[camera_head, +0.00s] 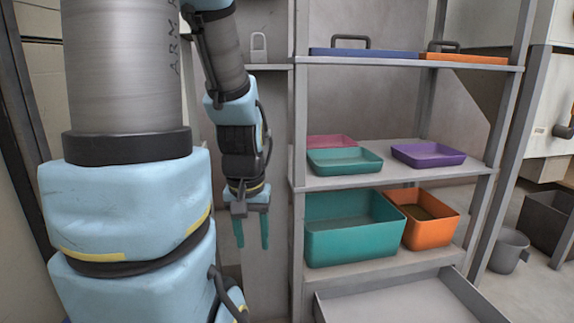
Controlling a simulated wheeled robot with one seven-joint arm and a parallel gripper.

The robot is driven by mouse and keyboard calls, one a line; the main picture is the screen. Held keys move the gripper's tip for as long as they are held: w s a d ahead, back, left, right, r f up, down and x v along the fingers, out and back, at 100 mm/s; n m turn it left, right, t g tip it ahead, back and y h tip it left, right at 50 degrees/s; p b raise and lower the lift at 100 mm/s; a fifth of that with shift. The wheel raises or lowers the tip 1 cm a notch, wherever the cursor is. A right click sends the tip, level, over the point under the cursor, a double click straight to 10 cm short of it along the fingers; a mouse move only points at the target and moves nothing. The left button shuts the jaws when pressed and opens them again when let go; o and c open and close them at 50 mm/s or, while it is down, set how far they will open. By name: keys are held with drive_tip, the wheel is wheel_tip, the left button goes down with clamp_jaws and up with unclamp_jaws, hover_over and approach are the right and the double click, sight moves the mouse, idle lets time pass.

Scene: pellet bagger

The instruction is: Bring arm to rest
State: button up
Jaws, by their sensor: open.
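My gripper (252,232) hangs at the end of my arm, left of the shelf rack. Its two teal fingers point down and stand apart, open, with nothing visible between them. My forearm comes down from the top of the view, and a large light-blue and grey part of my arm fills the left side. The gripper shows beside the rack's left front post (298,190), at about the height of the lower shelf's bins. The gap in depth between gripper and post is hard to judge.
The rack holds a teal tray (345,162), a pink tray (330,141), a purple tray (428,155), a large teal bin (352,240) and an orange bin (432,231). A pulled-out grey drawer (400,300) juts low in front. A grey bucket (508,250) stands right.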

wheel_tip(320, 180, up, 36)
drive_tip(key=p, duration=3.4)
drive_tip(key=shift+w+d+f, duration=0.15)
drive_tip(key=shift+w+f, duration=0.05)
drive_tip(key=shift+f, duration=0.05)
drive_tip(key=shift+o, duration=0.4)
